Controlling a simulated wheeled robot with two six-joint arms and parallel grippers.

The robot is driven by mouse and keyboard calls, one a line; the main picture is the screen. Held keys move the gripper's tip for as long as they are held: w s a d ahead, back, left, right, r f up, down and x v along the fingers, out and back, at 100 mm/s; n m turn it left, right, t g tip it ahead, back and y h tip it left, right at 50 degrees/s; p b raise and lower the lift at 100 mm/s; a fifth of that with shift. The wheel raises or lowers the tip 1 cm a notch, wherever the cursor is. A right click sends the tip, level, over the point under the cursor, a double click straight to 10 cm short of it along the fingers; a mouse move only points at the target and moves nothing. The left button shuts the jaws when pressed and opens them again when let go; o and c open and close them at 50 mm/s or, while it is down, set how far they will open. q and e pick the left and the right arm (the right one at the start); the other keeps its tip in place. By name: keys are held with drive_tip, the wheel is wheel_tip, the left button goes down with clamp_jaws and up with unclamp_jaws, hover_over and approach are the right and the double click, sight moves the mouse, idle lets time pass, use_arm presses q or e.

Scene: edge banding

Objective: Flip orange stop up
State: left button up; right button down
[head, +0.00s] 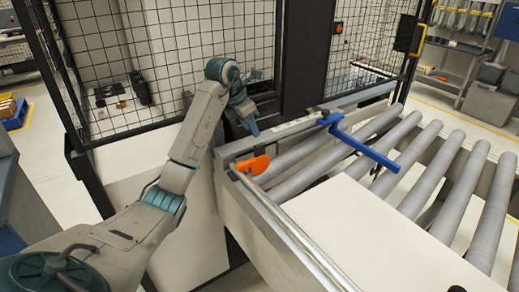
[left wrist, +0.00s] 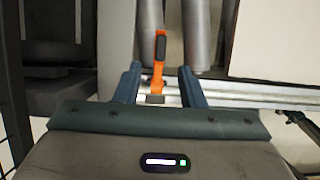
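The orange stop (head: 253,165) sits on the near left corner of the roller conveyor, beside the side rail. In the left wrist view the orange stop (left wrist: 159,62) has a dark pad on it and shows between and beyond my fingers. My left gripper (head: 248,122) is above and behind the stop in the head view. In the left wrist view my left gripper (left wrist: 160,82) has its two fingers apart, with the stop lined up between them. I cannot tell whether they touch it.
A blue bar (head: 362,146) reaches across the rollers. A white panel (head: 365,228) lies on the rollers (head: 440,165) to the right. A metal rail (head: 285,232) runs along the conveyor's near side. A black mesh fence (head: 200,45) stands close behind my left arm.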

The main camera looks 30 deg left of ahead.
sight(259, 144)
use_arm(q)
drive_tip(key=b+x, duration=0.3)
drive_tip(key=x, duration=0.1)
drive_tip(key=shift+d+f, duration=0.1)
drive_tip(key=shift+f, duration=0.2)
drive_tip(key=x, duration=0.3)
drive_tip(key=shift+w+f, duration=0.1)
drive_tip(key=shift+w, duration=0.15)
drive_tip(key=shift+x, duration=0.75)
drive_tip(key=shift+c, duration=0.5)
clamp_jaws()
